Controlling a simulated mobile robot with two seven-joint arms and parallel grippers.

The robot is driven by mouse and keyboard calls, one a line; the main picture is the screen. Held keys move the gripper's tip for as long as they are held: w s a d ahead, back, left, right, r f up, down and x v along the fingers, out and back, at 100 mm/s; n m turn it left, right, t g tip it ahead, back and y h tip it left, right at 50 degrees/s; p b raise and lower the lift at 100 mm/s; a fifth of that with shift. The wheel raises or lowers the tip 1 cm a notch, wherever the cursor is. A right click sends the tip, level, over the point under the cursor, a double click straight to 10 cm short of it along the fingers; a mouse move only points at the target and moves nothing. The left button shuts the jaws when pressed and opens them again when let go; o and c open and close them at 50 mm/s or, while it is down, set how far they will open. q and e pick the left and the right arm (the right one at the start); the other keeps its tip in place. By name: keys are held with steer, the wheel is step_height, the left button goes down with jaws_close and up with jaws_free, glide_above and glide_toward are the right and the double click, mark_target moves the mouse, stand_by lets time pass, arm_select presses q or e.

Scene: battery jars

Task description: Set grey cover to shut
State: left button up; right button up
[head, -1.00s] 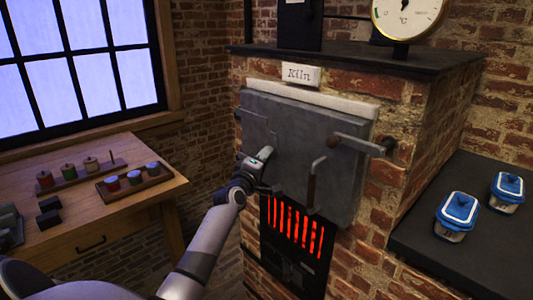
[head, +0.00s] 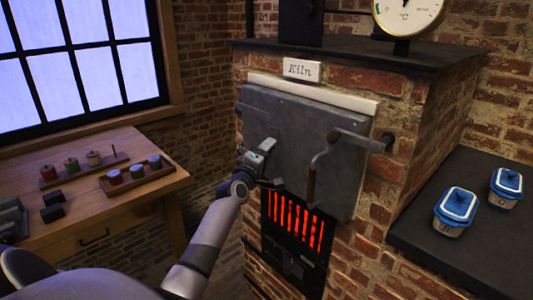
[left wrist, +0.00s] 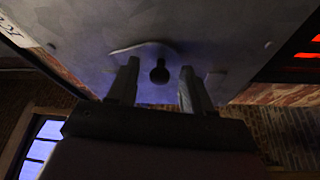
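The grey cover (head: 285,130) is a flat metal plate on the front of the brick kiln; the head view does not show clearly whether it sits flush. A bent handle (head: 312,180) hangs on its right part. My left gripper (head: 270,166) is in front of the cover's lower left part. In the left wrist view, my left gripper's fingers (left wrist: 158,80) stand apart, with a dark knob (left wrist: 160,73) on the grey surface showing between them. I cannot tell whether a finger touches it. My right gripper is out of view.
Below the cover is a grate with glowing red bars (head: 293,222). A wooden table (head: 130,214) with small jars stands at the left. Two blue-lidded containers (head: 457,212) stand on the dark counter (head: 420,228) at the right.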

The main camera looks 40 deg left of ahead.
arm_select(q)
steer(key=v, duration=0.7)
stand_by(0.3)
stand_by(0.4)
